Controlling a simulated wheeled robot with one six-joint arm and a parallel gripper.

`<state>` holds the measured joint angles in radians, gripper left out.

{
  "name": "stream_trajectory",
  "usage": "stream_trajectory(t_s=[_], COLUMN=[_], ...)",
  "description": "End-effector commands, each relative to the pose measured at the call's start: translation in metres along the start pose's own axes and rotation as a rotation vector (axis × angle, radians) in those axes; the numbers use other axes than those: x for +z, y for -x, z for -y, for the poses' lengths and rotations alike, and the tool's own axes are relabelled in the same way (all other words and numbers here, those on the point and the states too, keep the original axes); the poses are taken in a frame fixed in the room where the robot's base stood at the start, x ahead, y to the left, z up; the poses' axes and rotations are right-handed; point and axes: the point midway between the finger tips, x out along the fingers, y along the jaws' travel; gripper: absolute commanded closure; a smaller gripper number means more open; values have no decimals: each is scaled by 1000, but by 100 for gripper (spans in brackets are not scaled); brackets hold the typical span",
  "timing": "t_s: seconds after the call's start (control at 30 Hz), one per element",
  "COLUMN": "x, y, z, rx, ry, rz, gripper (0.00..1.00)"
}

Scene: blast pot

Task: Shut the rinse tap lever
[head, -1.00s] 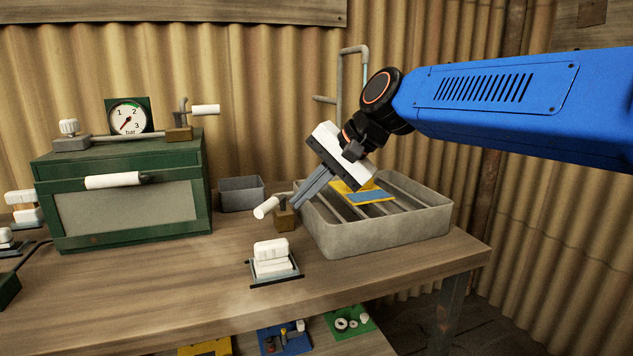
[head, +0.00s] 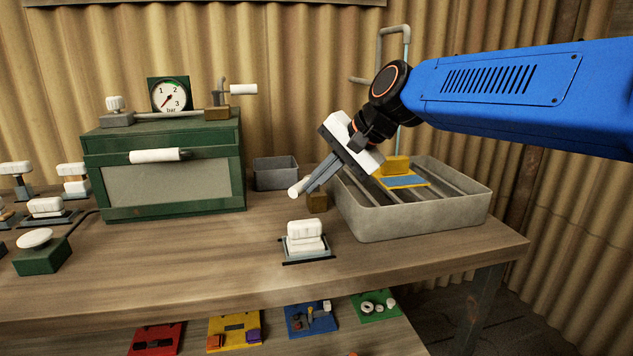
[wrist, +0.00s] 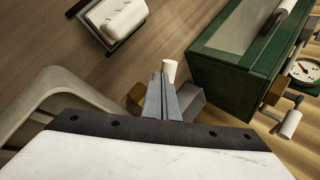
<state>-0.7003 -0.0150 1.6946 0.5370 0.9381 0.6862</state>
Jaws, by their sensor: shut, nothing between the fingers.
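The rinse tap lever is a white cylindrical handle (head: 296,189) on a brown tap block (head: 317,201), at the left front corner of the grey trough (head: 375,224). The handle points left in the head view. My gripper (head: 310,187) is shut and empty, tilted down, its fingertips right beside the handle and over the block. The wrist view shows the handle's white end (wrist: 169,70) just beyond the fingertips (wrist: 163,78), with the block (wrist: 136,97) partly hidden behind the fingers. I cannot tell whether they touch. A thin pale-blue stream (head: 398,138) shows below the pipe spout (head: 406,32).
A green cabinet (head: 165,178) with a gauge stands left. A small grey bin (head: 276,174) is behind the tap. A white-handled block on a plate (head: 306,240) sits in front. A yellow-and-blue piece (head: 403,181) lies on the trough's bars.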

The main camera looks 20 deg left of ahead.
Motion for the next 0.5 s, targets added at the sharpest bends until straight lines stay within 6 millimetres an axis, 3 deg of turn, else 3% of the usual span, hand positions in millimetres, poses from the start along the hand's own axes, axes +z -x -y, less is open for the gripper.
stream_trajectory(t_s=[0.5], x=[4], y=[-5], z=[5], rx=[0], ry=[-61], rz=[-53], gripper=[100])
